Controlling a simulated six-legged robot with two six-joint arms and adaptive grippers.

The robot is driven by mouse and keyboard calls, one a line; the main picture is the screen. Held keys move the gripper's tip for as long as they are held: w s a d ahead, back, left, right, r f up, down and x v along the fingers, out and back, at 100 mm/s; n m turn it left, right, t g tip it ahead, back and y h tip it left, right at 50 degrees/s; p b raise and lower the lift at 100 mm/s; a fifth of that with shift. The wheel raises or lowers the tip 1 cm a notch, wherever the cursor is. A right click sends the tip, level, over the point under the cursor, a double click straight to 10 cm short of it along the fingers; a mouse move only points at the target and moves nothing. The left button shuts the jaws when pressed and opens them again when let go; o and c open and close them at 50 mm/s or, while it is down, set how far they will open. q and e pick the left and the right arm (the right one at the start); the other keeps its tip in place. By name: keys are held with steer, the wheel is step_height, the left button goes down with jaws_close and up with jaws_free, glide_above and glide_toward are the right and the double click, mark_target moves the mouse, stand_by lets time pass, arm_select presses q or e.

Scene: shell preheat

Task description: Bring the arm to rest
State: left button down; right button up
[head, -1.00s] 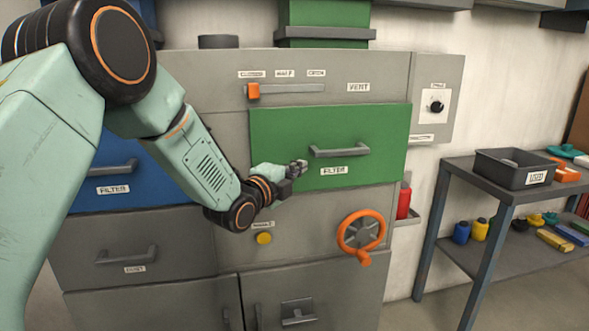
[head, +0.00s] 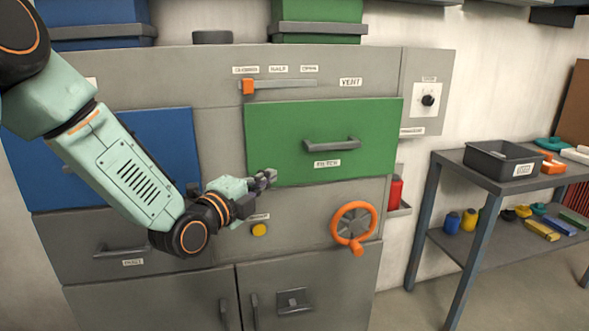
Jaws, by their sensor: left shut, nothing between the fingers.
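My left arm comes in from the left in the head view, in front of the grey cabinet (head: 225,110). My left gripper (head: 268,178) is shut and empty. It points right, in front of the lower left edge of the green filter drawer (head: 270,130). Whether it touches the drawer front I cannot tell. My right arm and gripper are not in view.
The vent slider's orange knob (head: 247,87) sits at the left end of its slot. A blue drawer (head: 170,140) is partly behind my arm. An orange handwheel (head: 338,212) and yellow button (head: 259,230) are below. A side table (head: 470,170) with a dark bin (head: 490,160) stands right.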

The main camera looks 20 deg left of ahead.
arm_select(q)
steer(key=s+d+f+n+g+y, duration=0.1)
steer(key=s+f+n+g, duration=0.2)
steer(key=s+f+n, duration=0.4)
steer(key=s+d+f+n+g, duration=0.1)
steer(key=s+f+n+g, duration=0.15)
steer(key=f+n, duration=0.45)
steer(key=s+d+f+n+g+y, duration=0.1)
steer(key=s+f+n+g, duration=0.35)
steer(key=f, duration=0.55)
steer(key=s+f+n+g, duration=0.1)
steer(key=s+f+g, duration=0.2)
steer(key=s+f, duration=0.4)
steer(key=s+d+f+n+g+y, duration=0.1)
steer(key=s+f+g, duration=0.3)
steer(key=s, duration=1.6)
step_height(320, 180, down, 3)
steer(key=shift+s+f+g, duration=0.2)
steer(key=shift+g, duration=0.1)
steer(key=shift+d, duration=0.1)
